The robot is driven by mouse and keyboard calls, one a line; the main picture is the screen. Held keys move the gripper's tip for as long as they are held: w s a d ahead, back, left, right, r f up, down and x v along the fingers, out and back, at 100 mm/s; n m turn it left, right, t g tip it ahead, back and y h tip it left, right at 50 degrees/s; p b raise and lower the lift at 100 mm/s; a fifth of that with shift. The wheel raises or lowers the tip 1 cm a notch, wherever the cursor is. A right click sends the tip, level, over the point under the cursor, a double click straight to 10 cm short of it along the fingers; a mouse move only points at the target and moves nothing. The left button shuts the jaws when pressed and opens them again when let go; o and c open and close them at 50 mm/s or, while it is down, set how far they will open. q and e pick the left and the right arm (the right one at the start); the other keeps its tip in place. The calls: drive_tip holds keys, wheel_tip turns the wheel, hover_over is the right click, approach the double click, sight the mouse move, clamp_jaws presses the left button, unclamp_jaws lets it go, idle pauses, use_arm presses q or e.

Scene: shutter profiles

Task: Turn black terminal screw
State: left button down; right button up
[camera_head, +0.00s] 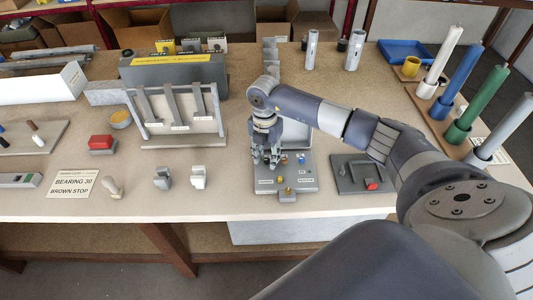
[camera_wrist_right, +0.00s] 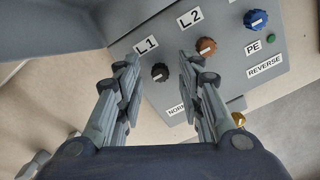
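The black terminal screw (camera_wrist_right: 160,72) is a small ridged knob beside the L1 label on a grey terminal panel (camera_wrist_right: 215,78). In the right wrist view it shows between the fingertips of my right gripper (camera_wrist_right: 158,66). The two fingers stand apart on either side of it, with a visible gap to each. An orange-brown screw (camera_wrist_right: 206,46) by L2 and a blue screw (camera_wrist_right: 255,19) by PE are to the right. In the head view my right gripper (camera_head: 266,160) points down over the left part of the panel (camera_head: 305,187) and hides the black screw. My left gripper is not seen.
A grey plate with a red block (camera_head: 372,185) lies right of the panel. A rack with hanging grey strips (camera_head: 180,108) stands to the left. Coloured cylinders, including a green one (camera_head: 485,104), stand at the right.

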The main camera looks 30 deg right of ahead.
drive_tip(key=shift+f, duration=0.15)
clamp_jaws()
